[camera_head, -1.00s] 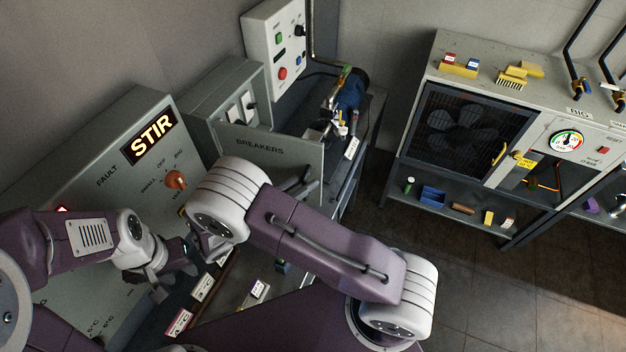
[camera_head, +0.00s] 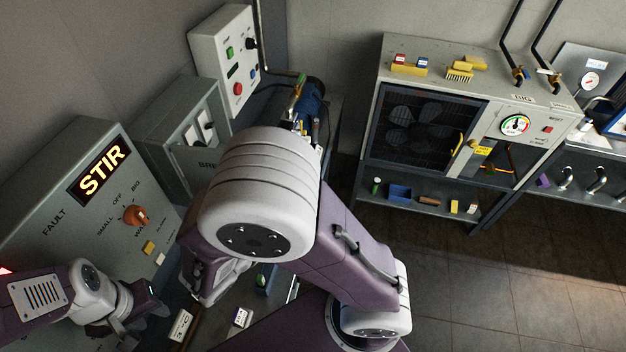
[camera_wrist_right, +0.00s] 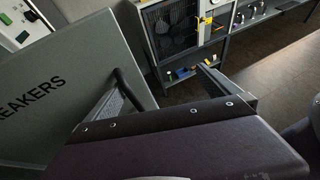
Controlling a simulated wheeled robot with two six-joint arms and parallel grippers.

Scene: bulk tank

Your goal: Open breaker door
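The grey breaker box (camera_head: 158,128) hangs on the left wall, with white switches showing inside. Its door (camera_head: 190,160) stands swung out from the box, and my right arm hides most of it in the head view. In the right wrist view, the door (camera_wrist_right: 50,88) fills the left side, with a dark handle bar (camera_wrist_right: 133,88) at its edge. My right gripper (camera_wrist_right: 166,88) is open, its left finger close beside the handle; contact is unclear. My left gripper (camera_head: 140,308) is low at the left in front of the STIR panel; its finger opening is unclear.
The STIR panel (camera_head: 85,215) with an orange knob (camera_head: 136,215) is at left. A white control box (camera_head: 226,60) is above the breaker box. A fan cabinet (camera_head: 420,125) stands at the back right. The floor (camera_head: 490,290) at right is clear.

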